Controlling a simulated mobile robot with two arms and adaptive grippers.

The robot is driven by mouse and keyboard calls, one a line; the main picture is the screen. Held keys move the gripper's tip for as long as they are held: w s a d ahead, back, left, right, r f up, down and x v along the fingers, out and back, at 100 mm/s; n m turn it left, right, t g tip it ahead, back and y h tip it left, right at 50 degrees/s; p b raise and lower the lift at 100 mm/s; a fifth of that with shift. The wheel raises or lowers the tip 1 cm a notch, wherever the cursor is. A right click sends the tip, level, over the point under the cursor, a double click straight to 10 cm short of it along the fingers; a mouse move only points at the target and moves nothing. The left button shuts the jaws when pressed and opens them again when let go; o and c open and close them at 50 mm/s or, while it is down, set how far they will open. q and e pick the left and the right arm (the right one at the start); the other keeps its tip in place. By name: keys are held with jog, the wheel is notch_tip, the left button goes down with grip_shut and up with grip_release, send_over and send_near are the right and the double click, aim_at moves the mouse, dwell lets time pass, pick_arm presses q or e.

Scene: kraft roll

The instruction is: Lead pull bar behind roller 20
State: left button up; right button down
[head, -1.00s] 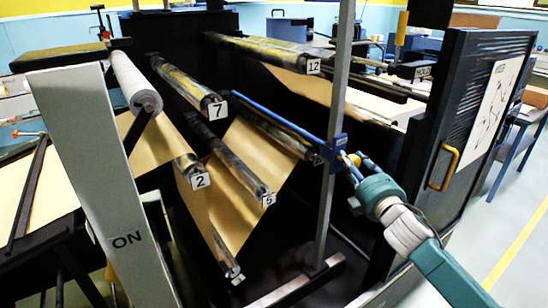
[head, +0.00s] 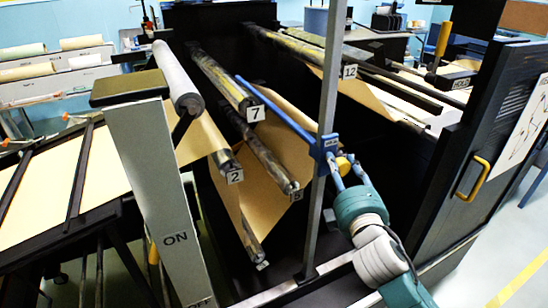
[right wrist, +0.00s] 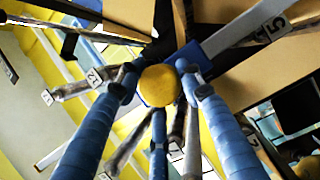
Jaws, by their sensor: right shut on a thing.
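The blue pull bar (head: 275,108) slants across the machine's open front, its far end close to roller 7 (head: 225,82). Its near end meets a blue block (head: 328,144) at an upright grey post (head: 329,90). My right gripper (head: 341,167) is shut on the yellow knob (head: 345,163) by this block. No tag reading 20 is legible; the tags I read are 7, 12, 2 and 5. The lowest roller's tag is unclear. My left gripper is out of view.
Brown paper (head: 280,150) hangs around the lower rollers. Roller 2 (head: 225,160) and roller 5 (head: 270,155) lie left of the post, and roller 12 (head: 300,52) behind it. A dark door (head: 470,140) with a yellow handle stands right. An ON post (head: 160,180) stands left.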

jog(key=s+a+r+p, duration=0.2)
jog(key=s+a+r, duration=0.1)
jog(key=a, duration=0.5)
jog(key=s+a+r+p, duration=0.3)
jog(key=s+a, duration=0.1)
jog(key=a, duration=0.5)
jog(key=shift+r, duration=0.35)
jog(key=shift+a+r, duration=0.1)
